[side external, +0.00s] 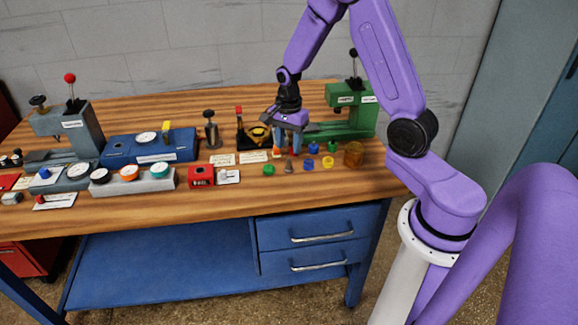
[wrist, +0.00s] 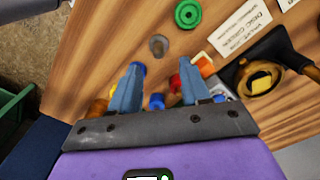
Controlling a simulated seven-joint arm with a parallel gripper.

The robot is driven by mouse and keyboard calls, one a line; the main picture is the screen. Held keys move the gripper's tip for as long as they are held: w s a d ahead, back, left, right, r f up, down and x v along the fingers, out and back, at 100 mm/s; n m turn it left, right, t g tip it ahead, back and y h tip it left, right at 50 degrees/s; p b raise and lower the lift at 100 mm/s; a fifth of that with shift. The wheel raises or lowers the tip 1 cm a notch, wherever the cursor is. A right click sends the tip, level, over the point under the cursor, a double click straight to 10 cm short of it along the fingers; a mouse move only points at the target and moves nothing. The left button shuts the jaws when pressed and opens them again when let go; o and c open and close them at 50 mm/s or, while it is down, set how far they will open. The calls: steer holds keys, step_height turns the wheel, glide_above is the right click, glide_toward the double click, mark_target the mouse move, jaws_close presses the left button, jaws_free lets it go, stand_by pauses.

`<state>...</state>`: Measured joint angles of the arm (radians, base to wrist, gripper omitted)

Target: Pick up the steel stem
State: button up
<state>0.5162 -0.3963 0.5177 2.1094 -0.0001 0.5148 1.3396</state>
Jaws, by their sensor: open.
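A small grey metal piece that looks like the steel stem (side external: 290,166) stands on the wooden bench, among small coloured parts near the front edge. The wrist view shows it from above as a grey round piece (wrist: 158,45), just beyond the fingertips and roughly centred between them. My gripper (side external: 287,147) is above the bench, slightly behind the stem. In the wrist view its two blue fingers (wrist: 162,70) are apart, and the stem is not between them. Exact height above the bench is hard to tell.
A green ring (wrist: 188,14) lies close to the stem. Blue, yellow and red parts lie around and under the fingers. An amber jar (side external: 353,154) stands to the right, a green press (side external: 350,115) behind. A red box (side external: 201,177) and labels (wrist: 242,27) are nearby.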

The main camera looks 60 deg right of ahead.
mark_target(289, 159)
steer(key=shift+s+a+f, duration=0.1)
steer(key=shift+a+f, duration=0.05)
steer(key=shift+f, duration=3.2)
jaws_close()
